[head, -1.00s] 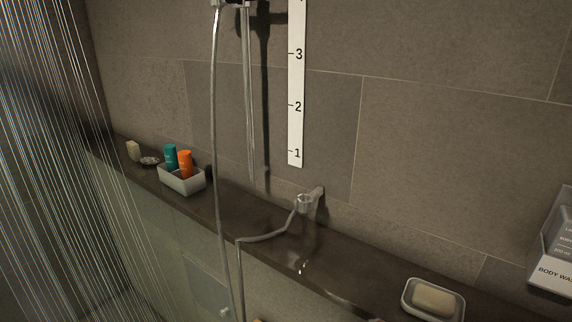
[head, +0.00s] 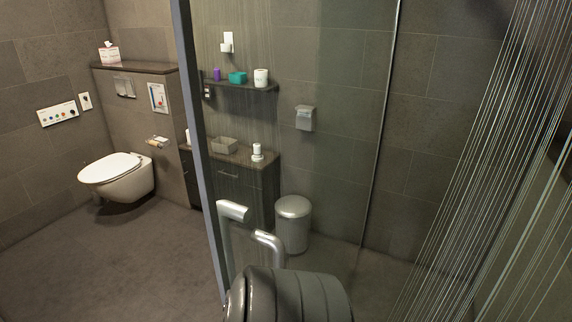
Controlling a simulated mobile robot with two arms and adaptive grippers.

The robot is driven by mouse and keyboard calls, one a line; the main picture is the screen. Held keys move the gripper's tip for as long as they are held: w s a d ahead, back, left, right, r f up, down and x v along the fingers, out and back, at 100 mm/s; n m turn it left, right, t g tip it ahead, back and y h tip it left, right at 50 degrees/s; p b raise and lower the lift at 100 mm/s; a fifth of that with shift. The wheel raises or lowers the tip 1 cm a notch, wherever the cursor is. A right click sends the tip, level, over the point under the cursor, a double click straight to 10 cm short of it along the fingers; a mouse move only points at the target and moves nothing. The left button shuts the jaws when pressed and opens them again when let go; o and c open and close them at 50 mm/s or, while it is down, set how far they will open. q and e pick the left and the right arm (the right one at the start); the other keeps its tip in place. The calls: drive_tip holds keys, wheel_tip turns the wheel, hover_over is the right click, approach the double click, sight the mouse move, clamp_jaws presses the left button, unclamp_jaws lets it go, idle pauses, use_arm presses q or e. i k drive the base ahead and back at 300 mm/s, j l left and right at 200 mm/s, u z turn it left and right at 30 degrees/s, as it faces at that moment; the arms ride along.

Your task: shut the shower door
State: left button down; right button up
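The glass shower door (head: 330,165) fills the middle of the head view, and the bathroom shows through it. Left of the edge the view is clear of glass, so the door appears open. A dark ribbed rounded part, probably of my arm, covers the bottom centre, just below the handle. I see no gripper fingers; whether anything touches the handle is hidden.
A bin (head: 293,222), a cabinet (head: 240,190) and a shelf (head: 240,86) are behind the glass. Water streams (head: 480,150) fall at the right.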

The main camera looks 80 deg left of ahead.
sight(335, 253)
drive_tip(key=k+u, duration=0.1)
drive_tip(key=u, duration=0.4)
drive_tip(key=j+u, duration=0.15)
drive_tip(key=u, duration=0.35)
drive_tip(key=k+j+u, duration=0.1)
drive_tip(key=u, duration=0.4)
drive_tip(key=j+u, duration=0.15)
drive_tip(key=u, duration=0.35)
drive_tip(key=j+u, duration=0.55)
drive_tip(key=i+j+z, duration=0.1)
drive_tip(key=j+z, duration=0.15)
drive_tip(key=z, duration=0.2)
drive_tip(key=i+j+z, duration=0.1)
drive_tip(key=j+z, duration=0.15)
drive_tip(key=z, duration=0.25)
drive_tip(key=j+z, duration=0.2)
drive_tip(key=j, duration=0.2)
drive_tip(key=l+u, duration=0.15)
drive_tip(key=l, duration=0.3)
